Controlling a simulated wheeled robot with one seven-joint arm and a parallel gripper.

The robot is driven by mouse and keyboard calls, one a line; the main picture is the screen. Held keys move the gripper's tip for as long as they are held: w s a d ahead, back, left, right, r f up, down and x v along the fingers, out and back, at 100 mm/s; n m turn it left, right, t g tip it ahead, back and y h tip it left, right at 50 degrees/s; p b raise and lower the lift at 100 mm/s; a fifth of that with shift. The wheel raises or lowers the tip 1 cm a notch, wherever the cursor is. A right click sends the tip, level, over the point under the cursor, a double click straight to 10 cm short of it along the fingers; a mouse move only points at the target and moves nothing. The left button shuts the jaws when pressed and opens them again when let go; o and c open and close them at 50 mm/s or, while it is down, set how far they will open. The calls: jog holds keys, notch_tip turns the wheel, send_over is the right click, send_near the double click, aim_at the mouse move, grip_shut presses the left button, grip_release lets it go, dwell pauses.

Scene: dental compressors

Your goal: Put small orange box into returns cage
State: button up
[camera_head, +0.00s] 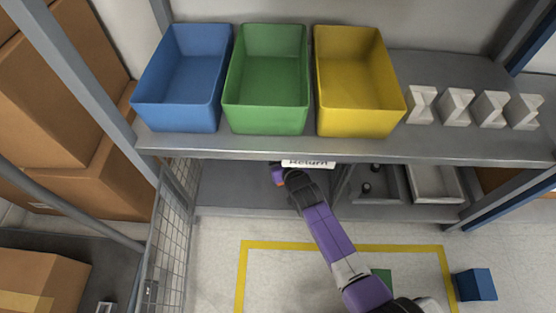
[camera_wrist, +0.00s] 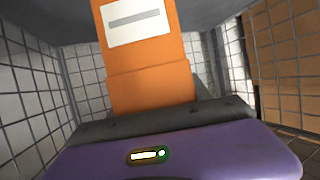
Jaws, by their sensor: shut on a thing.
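The small orange box (camera_wrist: 150,75), with a white label, fills the upper middle of the wrist view. My gripper (camera_wrist: 155,115) is shut on it; the fingertips themselves are hard to make out. Wire mesh walls of the returns cage (camera_wrist: 30,90) stand on both sides and behind the box in the wrist view. In the head view my gripper (camera_head: 280,178) reaches under the shelf by the Return sign (camera_head: 307,163), beside the cage's mesh side (camera_head: 172,232). Whether the box touches the cage floor cannot be told.
Blue (camera_head: 182,80), green (camera_head: 266,80) and yellow (camera_head: 358,82) bins stand on the shelf (camera_head: 330,146) above my arm, with several white blocks to their right. A grey tray (camera_head: 437,184) is on the lower level. A blue cube (camera_head: 476,284) lies on the floor.

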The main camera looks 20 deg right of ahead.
notch_tip(320, 180, down, 5)
jog(key=b, duration=0.3)
jog(key=shift+r, duration=0.15)
jog(key=shift+w+d+f+b, duration=0.1)
jog(key=shift+w+f+b, duration=0.1)
jog(key=shift+b, duration=0.15)
jog(key=shift+r, duration=0.1)
jog(key=o, duration=1.5)
